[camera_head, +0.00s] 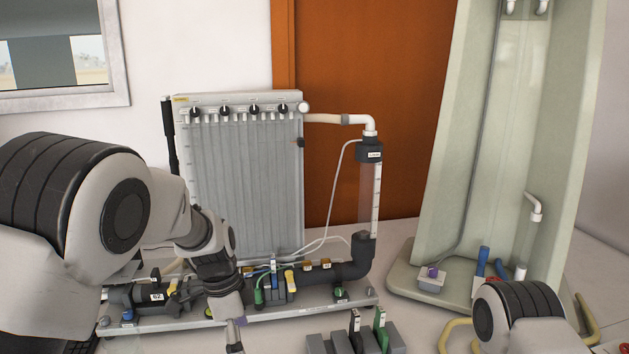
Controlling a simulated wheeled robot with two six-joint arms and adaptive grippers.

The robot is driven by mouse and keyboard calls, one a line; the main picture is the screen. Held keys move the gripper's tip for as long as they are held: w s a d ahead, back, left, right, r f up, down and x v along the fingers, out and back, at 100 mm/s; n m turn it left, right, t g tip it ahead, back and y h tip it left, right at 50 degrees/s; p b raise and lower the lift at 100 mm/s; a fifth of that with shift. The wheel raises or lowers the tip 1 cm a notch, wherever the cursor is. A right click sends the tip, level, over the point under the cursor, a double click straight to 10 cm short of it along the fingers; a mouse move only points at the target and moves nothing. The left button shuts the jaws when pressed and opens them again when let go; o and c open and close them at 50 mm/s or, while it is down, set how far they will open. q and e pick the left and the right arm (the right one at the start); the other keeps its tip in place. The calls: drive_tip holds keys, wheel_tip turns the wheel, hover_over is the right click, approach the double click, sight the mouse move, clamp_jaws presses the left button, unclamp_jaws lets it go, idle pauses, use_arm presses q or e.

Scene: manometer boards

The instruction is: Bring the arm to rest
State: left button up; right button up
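My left arm comes in from the left and bends down in front of the manometer board (245,180). My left gripper (234,340) points down near the front edge of the board's base (290,309). Its fingertips are small and partly cut off by the bottom edge, so I cannot tell whether it is open or shut. I cannot make out anything held in it. Part of my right arm shows at the lower right, and its gripper is out of view.
A clear upright cylinder (369,200) joins a dark pipe right of the board. Several coloured valves and clips sit along the base. A grey holder (395,340) with black and green pieces stands at the bottom centre. A tall pale-green stand (450,150) is at right.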

use_arm(q)
drive_tip(key=s+a+f+n+g+b, duration=0.1)
drive_tip(key=s+a+f+g+b, duration=0.1)
drive_tip(key=s+f, duration=0.6)
drive_tip(key=s+a+f+n+g+b, duration=0.15)
drive_tip(key=s+f, duration=0.25)
drive_tip(key=f, duration=0.8)
drive_tip(key=s+a+f+n+g+b, duration=0.1)
drive_tip(key=s+a+f+g+b, duration=0.15)
drive_tip(key=s+f, duration=0.55)
drive_tip(key=s+a+f+n+t+y+b, duration=0.1)
drive_tip(key=s+a+f+n, duration=0.2)
drive_tip(key=s+f, duration=0.35)
drive_tip(key=s+a+f+n+t+y+b, duration=0.1)
drive_tip(key=s+a+f+n+b, duration=0.15)
drive_tip(key=s+f, duration=0.4)
drive_tip(key=w+r+n+t, duration=0.1)
drive_tip(key=n, duration=0.1)
drive_tip(key=w+r+n+t+p, duration=0.1)
drive_tip(key=n+t, duration=0.1)
drive_tip(key=w+r+n+t, duration=0.1)
drive_tip(key=n, duration=0.2)
drive_tip(key=shift+t, duration=0.4)
use_arm(e)
wheel_tip(320, 180, down, 9)
drive_tip(key=w, duration=0.1)
drive_tip(key=shift+s, duration=0.1)
